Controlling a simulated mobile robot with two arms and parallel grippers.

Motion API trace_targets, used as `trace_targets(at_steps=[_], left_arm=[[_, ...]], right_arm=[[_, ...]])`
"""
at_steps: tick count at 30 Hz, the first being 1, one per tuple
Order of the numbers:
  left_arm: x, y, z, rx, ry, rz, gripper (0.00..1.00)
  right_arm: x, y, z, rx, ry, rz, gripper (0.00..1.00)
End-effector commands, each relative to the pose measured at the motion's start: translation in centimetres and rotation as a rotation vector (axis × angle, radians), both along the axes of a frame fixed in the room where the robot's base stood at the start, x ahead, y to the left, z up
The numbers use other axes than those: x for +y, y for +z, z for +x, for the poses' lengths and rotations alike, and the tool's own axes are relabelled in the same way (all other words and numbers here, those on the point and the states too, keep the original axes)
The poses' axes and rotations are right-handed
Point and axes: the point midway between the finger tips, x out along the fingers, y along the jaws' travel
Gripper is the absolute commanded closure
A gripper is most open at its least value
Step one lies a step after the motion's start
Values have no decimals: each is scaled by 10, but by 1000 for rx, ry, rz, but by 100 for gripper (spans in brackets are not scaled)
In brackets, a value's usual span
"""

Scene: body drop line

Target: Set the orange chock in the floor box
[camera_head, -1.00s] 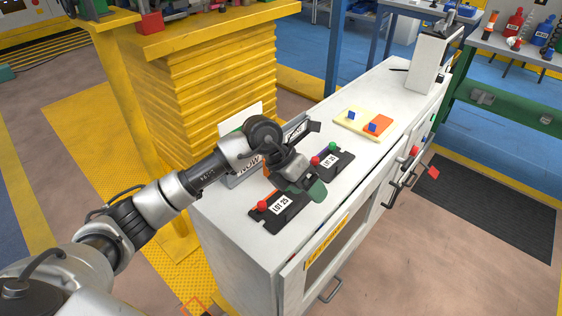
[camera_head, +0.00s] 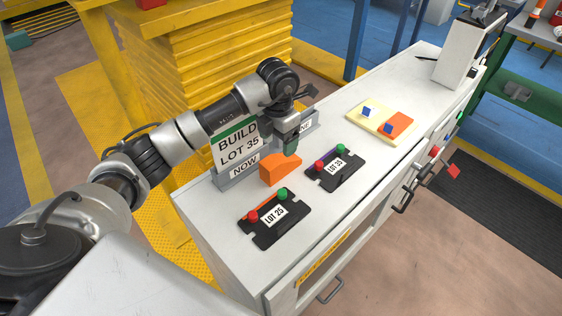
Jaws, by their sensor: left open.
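The orange chock (camera_head: 281,169) sits on the white cabinet top (camera_head: 213,212), in front of the sign holder and behind the two black plates. My left gripper (camera_head: 291,146) points down just above and behind the chock's right end. It is open, and the dark green finger overlaps the chock's edge in the view; I cannot tell whether they touch. My right gripper is out of view. I see no floor box clearly in this view.
Black plates marked LOT 25 (camera_head: 273,215) and LOT 35 (camera_head: 337,163) carry red and green knobs. A sign (camera_head: 239,143) reads BUILD LOT 35 NOW. A cream and orange board (camera_head: 369,123) lies farther right. Yellow stacked panels (camera_head: 200,80) stand behind the cabinet.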

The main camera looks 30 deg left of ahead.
Motion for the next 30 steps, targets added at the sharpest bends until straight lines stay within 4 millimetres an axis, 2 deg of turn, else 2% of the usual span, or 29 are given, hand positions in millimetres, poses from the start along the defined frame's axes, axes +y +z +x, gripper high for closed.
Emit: trace_targets(at_steps=[1, 5, 11, 19, 28, 30], left_arm=[[0, -9, -1, 5, 0, -2, 23], [-1, -25, 0, 2, 0, -3, 23], [-1, -40, 0, 3, 0, -2, 23], [-1, -78, 1, 2, -1, -3, 23], [0, -83, 1, -1, -2, -1, 23], [0, -83, 1, -1, -2, -1, 34]], right_arm=[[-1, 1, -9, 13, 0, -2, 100], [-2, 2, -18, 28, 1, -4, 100], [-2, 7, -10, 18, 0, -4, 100], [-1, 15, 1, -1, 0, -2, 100], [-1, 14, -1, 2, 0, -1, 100], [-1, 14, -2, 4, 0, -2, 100]])
